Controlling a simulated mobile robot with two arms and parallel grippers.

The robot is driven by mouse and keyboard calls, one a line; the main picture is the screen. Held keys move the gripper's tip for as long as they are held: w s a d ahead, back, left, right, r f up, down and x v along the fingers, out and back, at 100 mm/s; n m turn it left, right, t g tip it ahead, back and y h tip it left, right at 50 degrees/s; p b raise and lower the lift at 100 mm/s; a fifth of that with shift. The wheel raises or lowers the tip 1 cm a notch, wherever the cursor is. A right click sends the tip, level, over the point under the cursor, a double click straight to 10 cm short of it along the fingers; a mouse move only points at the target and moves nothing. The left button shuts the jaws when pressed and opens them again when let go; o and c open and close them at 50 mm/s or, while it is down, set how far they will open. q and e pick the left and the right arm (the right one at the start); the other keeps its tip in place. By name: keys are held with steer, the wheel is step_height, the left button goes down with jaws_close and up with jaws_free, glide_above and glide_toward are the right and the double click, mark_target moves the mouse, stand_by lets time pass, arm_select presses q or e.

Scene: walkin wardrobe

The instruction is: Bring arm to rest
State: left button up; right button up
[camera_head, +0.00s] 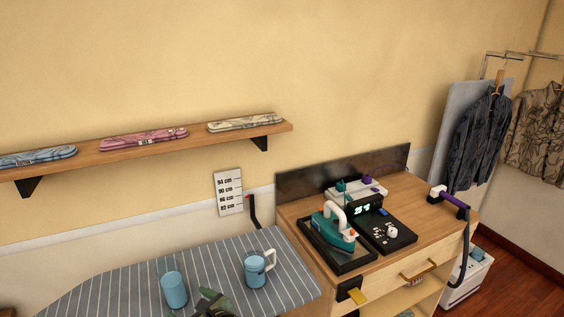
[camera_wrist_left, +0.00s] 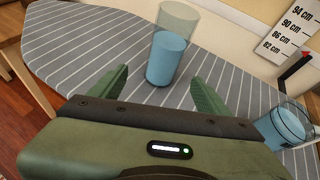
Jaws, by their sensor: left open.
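My left gripper (camera_head: 213,301) shows at the bottom edge of the head view, over the striped ironing board (camera_head: 100,293). In the left wrist view its two green fingers (camera_wrist_left: 158,85) are spread apart with nothing held between them. A glass with blue contents (camera_head: 174,290) stands upright on the board, just beyond the fingers in the left wrist view (camera_wrist_left: 167,60). A clear handled jug with blue contents (camera_head: 255,270) stands to the right of the gripper; it shows partly at the right of the wrist view (camera_wrist_left: 283,126). My right gripper is not in view.
A wooden cabinet (camera_head: 435,232) on the right carries a teal and white iron (camera_head: 335,232) on a dark stand and a control panel (camera_head: 388,233). A wall shelf (camera_head: 200,135) holds several folded fabrics. Clothes (camera_head: 478,137) hang at far right. A height scale (camera_head: 229,192) is on the wall.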

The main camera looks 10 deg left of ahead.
arm_select(q)
steer(key=s+f+n+g+h, duration=0.2)
steer(key=s+f+n+h, duration=0.3)
steer(key=s+n, duration=0.7)
steer(key=s+d+n+g+h, duration=0.1)
steer(key=s+d+n+h, duration=0.3)
steer(key=s, duration=0.3)
steer(key=s+d+n+g+h, duration=0.1)
steer(key=s+d+n+h, duration=0.1)
steer(key=s+d+n, duration=0.35)
steer(key=s+a+f+g+b, duration=0.1)
steer(key=s+f, duration=0.1)
steer(key=f, duration=1.2)
steer(key=s+f+b, duration=0.2)
steer(key=f, duration=1.1)
steer(key=s+a+f+g+b, duration=0.1)
steer(key=s+a+f, duration=0.2)
steer(key=s+f, duration=1.2)
step_height(320, 180, down, 4)
steer(key=shift+s+f+b, duration=0.1)
steer(key=shift+s+b, duration=0.25)
steer(key=shift+s, duration=0.05)
